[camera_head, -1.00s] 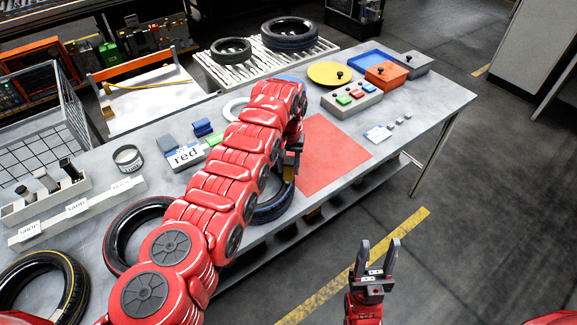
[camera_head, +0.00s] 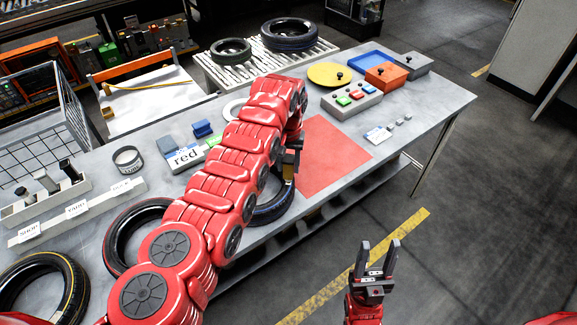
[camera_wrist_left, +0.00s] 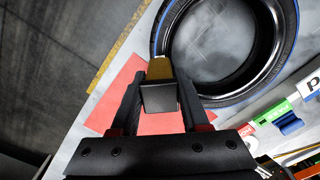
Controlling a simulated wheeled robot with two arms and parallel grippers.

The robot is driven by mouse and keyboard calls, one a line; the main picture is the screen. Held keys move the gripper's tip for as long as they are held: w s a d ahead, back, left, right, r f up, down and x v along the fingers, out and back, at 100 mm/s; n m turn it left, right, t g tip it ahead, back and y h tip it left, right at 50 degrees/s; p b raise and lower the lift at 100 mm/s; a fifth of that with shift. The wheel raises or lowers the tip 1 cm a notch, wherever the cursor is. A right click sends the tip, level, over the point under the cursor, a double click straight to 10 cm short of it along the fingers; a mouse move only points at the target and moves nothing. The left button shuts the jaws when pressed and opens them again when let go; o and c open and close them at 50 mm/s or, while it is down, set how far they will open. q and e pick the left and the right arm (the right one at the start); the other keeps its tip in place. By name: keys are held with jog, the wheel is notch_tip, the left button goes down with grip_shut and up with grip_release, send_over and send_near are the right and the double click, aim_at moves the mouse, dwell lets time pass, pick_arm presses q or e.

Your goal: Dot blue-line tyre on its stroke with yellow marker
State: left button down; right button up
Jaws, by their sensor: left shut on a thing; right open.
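The blue-line tyre (camera_head: 271,210) lies on the bench, partly hidden behind my left arm. In the left wrist view it shows as a black tyre (camera_wrist_left: 228,100) with a blue line around it. My left gripper (camera_head: 291,158) is shut on the yellow marker, a dark block with a yellow end (camera_wrist_left: 159,69). The yellow end overlaps the tyre's outer edge in the left wrist view; I cannot tell whether they touch. The stroke on the tyre is not clearly visible. My right gripper (camera_head: 378,260) is open and empty, in front of the bench.
A red mat (camera_head: 335,155) lies beside the blue-line tyre. A red-line tyre (camera_head: 121,245) and a yellow-line tyre (camera_head: 72,290) lie to the left. A button box (camera_head: 352,98), an orange box (camera_head: 386,76) and a yellow disc (camera_head: 329,75) stand behind. A marker rack (camera_head: 45,200) is at left.

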pick_arm(q)
jog(key=shift+r, duration=2.8)
jog(key=shift+w+a+f+b, duration=0.1)
jog(key=shift+a+b, duration=0.15)
jog(key=shift+b, duration=0.1)
jog(key=s+a+f+n+b, duration=0.1)
jog(key=a+b, duration=0.6)
jog(key=a, duration=0.9)
jog(key=shift+s+a+f+n, duration=0.15)
jog(key=shift+a+f+n, duration=0.2)
jog(key=shift+f, duration=0.3)
jog(key=shift+d, duration=0.1)
